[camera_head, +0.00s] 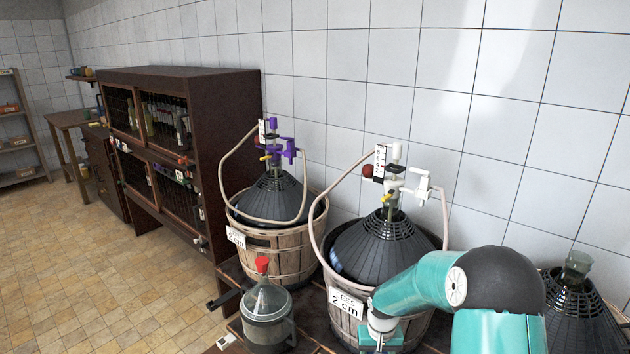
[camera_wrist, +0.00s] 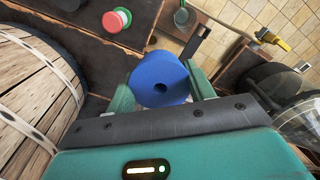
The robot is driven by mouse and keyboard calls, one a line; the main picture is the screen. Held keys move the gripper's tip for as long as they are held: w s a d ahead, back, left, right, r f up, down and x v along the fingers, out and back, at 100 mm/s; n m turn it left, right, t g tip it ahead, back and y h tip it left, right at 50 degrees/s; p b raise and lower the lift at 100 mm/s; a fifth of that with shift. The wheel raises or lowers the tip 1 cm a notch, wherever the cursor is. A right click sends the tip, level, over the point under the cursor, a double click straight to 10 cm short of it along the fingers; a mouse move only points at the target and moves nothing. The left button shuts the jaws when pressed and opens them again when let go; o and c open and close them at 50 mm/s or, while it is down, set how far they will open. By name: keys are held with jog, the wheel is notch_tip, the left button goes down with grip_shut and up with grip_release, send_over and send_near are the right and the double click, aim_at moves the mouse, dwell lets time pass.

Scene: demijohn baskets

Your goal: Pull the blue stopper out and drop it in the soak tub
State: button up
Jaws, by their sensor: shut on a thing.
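In the head view my gripper (camera_head: 381,334) is low in front of the middle basket, and the stopper cannot be made out there. A demijohn with a bare glass neck (camera_head: 577,266) stands at the right. I cannot identify the soak tub in either view.
Two basketed demijohns with purple (camera_head: 287,148) and white (camera_head: 395,182) fittings stand along the tiled wall. A clear jug with a red stopper (camera_head: 265,309) is in front. The wrist view shows a wooden basket (camera_wrist: 35,95) close at left and a red-and-green stopper (camera_wrist: 117,19) beyond.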

jog(key=shift+s+a+f, duration=0.25)
jog(key=shift+a+f, duration=0.1)
jog(key=shift+a, duration=0.05)
